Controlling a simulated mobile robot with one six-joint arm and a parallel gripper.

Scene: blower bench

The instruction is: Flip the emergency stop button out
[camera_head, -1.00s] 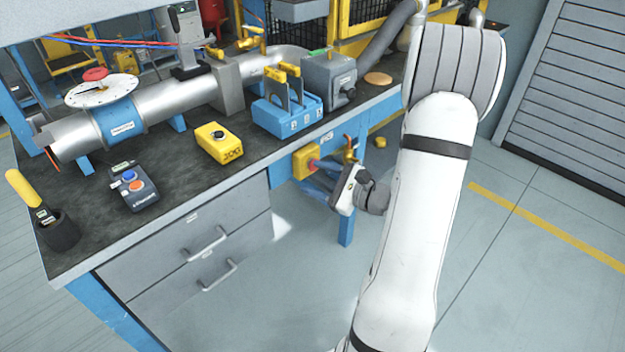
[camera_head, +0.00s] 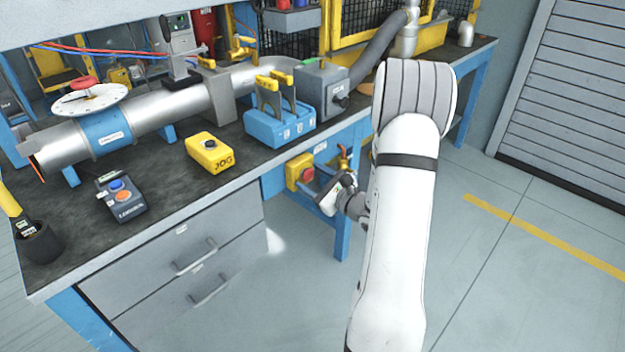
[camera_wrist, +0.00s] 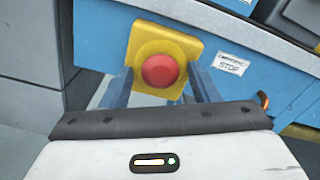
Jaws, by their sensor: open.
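The emergency stop is a yellow box (camera_head: 292,168) with a round red button (camera_head: 307,175), mounted on the blue front rail of the bench, below the worktop. In the wrist view the red button (camera_wrist: 160,71) faces the camera on its yellow housing (camera_wrist: 145,37), with a white "STOP" label to its right. My gripper (camera_head: 322,190) is just in front and to the right of the button in the head view. In the wrist view the blue fingers of my gripper (camera_wrist: 159,75) are open, one on each side of the button. Whether they touch it cannot be told.
A white label (camera_wrist: 231,64) and an orange-tipped part (camera_wrist: 263,99) are right of the button. The bench worktop (camera_head: 165,195) holds a yellow JOG box (camera_head: 211,152) and a blue-and-orange button box (camera_head: 121,197). Grey drawers (camera_head: 190,250) are left. The floor at right is clear.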

